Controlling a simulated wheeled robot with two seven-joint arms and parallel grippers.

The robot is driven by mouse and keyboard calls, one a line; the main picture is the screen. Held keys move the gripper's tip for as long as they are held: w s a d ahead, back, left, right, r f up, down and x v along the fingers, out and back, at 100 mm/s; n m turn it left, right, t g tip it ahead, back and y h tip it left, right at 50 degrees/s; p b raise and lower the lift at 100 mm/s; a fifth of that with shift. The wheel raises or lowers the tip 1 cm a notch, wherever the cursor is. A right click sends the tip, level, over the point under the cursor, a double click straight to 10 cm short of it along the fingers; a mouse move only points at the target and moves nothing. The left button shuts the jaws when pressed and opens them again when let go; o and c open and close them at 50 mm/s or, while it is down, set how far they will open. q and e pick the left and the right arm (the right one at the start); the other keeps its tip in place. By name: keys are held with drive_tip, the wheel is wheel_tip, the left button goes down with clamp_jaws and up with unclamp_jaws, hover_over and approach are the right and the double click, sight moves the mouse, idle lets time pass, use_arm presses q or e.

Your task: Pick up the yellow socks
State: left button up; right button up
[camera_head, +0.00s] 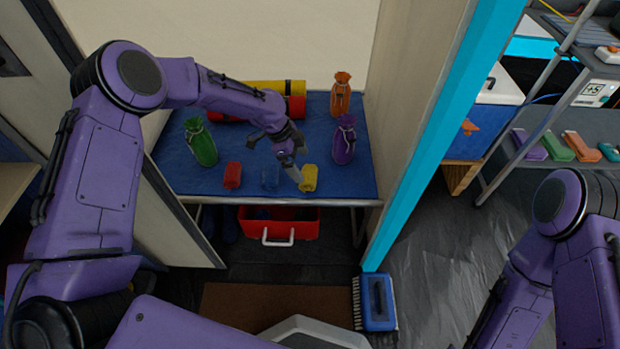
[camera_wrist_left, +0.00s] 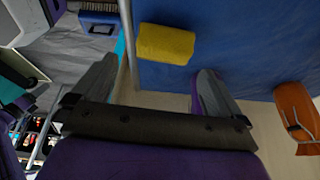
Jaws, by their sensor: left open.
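The yellow socks (camera_head: 309,178), a small rolled bundle, lie near the front edge of the blue shelf top, at the right end of a row of three bundles. My left gripper (camera_head: 293,168) is just left of and above them in the head view, its fingers pointing down. In the left wrist view the yellow socks (camera_wrist_left: 165,43) show beyond the open, empty fingers of my left gripper (camera_wrist_left: 152,85), apart from them. My right arm shows at the lower right of the head view, but its gripper does not.
A red bundle (camera_head: 232,176) and a blue bundle (camera_head: 270,178) lie left of the yellow socks. Green (camera_head: 200,142), purple (camera_head: 344,140) and orange (camera_head: 341,92) tied bags stand around. A wall with a cyan edge (camera_head: 425,130) bounds the right.

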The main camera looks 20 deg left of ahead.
sight(308, 173)
use_arm(q)
drive_tip(key=x, duration=0.2)
drive_tip(key=shift+d+f, duration=0.15)
drive_tip(key=shift+f, duration=0.1)
drive_tip(key=x, duration=0.1)
drive_tip(key=b+x, duration=0.1)
drive_tip(key=x, duration=0.1)
drive_tip(key=b+x, duration=0.1)
drive_tip(key=x, duration=0.1)
drive_tip(key=shift+w+f, duration=0.1)
drive_tip(key=shift+w, duration=0.15)
drive_tip(key=shift+c, duration=0.9)
drive_tip(key=c, duration=0.6)
